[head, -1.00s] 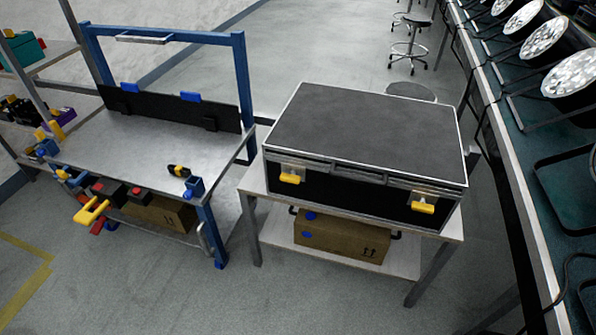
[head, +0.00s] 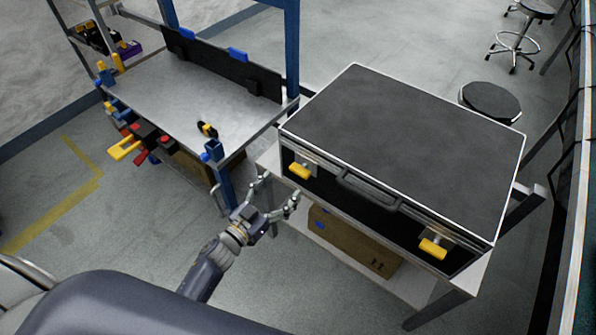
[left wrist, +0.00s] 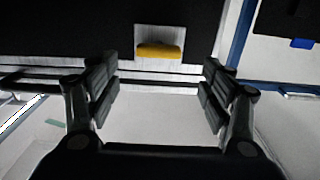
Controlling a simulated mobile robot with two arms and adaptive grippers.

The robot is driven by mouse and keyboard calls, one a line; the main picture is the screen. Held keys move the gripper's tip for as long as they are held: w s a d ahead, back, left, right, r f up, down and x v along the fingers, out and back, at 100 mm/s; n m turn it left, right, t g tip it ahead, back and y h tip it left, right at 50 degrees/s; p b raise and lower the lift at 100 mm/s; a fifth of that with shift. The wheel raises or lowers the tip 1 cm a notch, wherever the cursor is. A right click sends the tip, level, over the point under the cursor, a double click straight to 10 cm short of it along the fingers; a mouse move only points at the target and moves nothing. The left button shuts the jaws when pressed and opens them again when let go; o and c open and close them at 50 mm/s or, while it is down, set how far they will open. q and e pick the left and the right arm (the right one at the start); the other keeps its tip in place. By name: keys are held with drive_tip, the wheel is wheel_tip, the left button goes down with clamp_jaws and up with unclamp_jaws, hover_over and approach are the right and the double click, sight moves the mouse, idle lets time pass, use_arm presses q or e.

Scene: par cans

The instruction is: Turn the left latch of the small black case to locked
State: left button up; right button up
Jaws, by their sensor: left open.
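The small black case (head: 410,140) lies closed on a low table, with a grey lid and silver edges. Its left latch (head: 300,171) is a yellow tab on a silver plate on the front face, lying roughly crosswise. Its right latch (head: 433,248) is also yellow. My left gripper (head: 277,194) is open and empty, in front of the case, below and left of the left latch, not touching it. In the left wrist view a yellow latch (left wrist: 160,50) shows ahead, above the gap between the open fingers (left wrist: 160,95). My right gripper is not in view.
The case's table (head: 412,285) has a lower shelf with a cardboard box (head: 350,240). A blue-framed workbench (head: 190,100) with clamps and tools stands close on the left. A round stool (head: 490,103) is behind the case. The floor in front is clear.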

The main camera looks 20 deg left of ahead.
sight(297, 173)
use_arm(q)
drive_tip(key=x, duration=0.4)
drive_tip(key=shift+s, duration=0.1)
drive_tip(key=shift+x, duration=1.15)
drive_tip(key=shift+w+d+f, duration=0.15)
drive_tip(key=shift+w+d, duration=0.1)
drive_tip(key=shift+w, duration=0.25)
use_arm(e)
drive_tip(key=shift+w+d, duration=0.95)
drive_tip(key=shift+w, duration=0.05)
